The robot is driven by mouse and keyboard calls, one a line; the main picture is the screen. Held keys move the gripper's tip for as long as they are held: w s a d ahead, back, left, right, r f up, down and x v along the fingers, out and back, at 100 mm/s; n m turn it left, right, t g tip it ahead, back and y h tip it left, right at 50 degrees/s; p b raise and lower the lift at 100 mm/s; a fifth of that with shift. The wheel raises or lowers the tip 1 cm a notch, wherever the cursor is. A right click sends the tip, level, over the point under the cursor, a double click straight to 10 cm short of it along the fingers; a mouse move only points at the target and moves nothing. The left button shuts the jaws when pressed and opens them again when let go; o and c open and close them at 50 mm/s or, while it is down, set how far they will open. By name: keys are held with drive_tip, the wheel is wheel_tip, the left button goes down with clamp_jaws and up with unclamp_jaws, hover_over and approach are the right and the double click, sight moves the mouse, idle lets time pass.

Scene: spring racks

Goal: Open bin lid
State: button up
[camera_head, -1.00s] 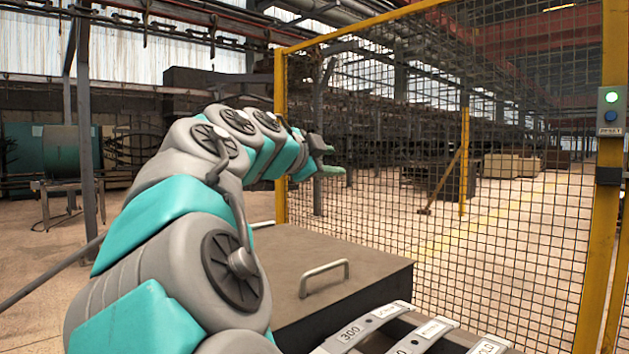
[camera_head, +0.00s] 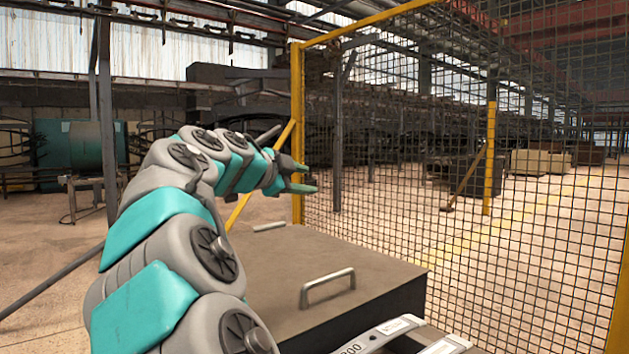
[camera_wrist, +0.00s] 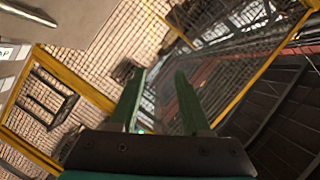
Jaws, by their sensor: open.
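The bin's flat brown-grey lid (camera_head: 290,262) lies closed in the lower middle of the head view. A metal bar handle (camera_head: 328,285) stands on the lid near its front edge. A second handle (camera_head: 269,227) shows at the lid's far left edge. My gripper (camera_head: 308,178) is in the air above and behind the lid, apart from both handles, with its fingers pointing right. In the wrist view my gripper (camera_wrist: 158,95) has its two green fingers spread with nothing between them. A bar handle (camera_wrist: 34,12) shows at the top left of the wrist view.
A yellow-framed wire mesh fence (camera_head: 400,170) stands behind and right of the bin, close to my gripper. Labelled grey strips (camera_head: 390,328) lie at the bin's front. Open floor (camera_head: 40,245) is on the left.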

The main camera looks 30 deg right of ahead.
drive_tip(key=x, duration=0.5)
drive_tip(key=shift+p, duration=0.3)
clamp_jaws()
idle(0.7)
drive_tip(key=c, duration=0.7)
unclamp_jaws()
drive_tip(key=o, duration=0.7)
drive_tip(key=shift+a, duration=0.1)
drive_tip(key=b+v, duration=0.1)
drive_tip(key=v, duration=0.6)
drive_tip(key=shift+s+a, duration=0.15)
drive_tip(key=shift+a, duration=0.2)
